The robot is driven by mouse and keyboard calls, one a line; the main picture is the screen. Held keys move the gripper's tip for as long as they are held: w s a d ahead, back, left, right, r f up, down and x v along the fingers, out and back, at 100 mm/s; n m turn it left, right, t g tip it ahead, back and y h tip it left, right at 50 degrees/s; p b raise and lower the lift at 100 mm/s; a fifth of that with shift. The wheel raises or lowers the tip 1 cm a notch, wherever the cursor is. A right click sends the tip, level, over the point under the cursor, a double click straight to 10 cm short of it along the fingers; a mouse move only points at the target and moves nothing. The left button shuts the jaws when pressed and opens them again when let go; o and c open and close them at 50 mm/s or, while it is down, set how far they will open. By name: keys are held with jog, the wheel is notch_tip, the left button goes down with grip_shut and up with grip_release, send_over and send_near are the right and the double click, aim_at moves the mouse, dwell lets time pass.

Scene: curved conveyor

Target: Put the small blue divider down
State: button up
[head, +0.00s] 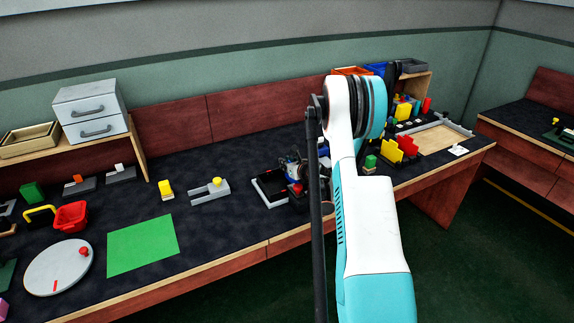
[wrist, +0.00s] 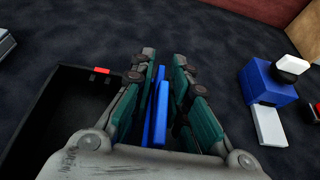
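In the wrist view, the small blue divider (wrist: 163,100) is a thin, upright blue strip between the two fingers of my gripper (wrist: 162,68). The fingers are closed in on it from both sides, and their dark green pads flank it. Its lower end is hard to make out, so I cannot tell whether it touches the table. In the head view, my gripper (head: 297,180) is over the dark table beside a black tray (head: 262,192), partly hidden by my arm. The divider is not clearly visible there.
The black tray's inside (wrist: 50,120) looks empty in the wrist view, with a red mark on its rim. A blue block with white parts (wrist: 268,82) stands to the right. In the head view, a grey fixture with a yellow knob (head: 210,192) stands left of the tray.

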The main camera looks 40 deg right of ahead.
dwell(0.3)
jog(key=shift+r, duration=0.15)
jog(key=p+v, duration=0.3)
jog(key=v, duration=0.9)
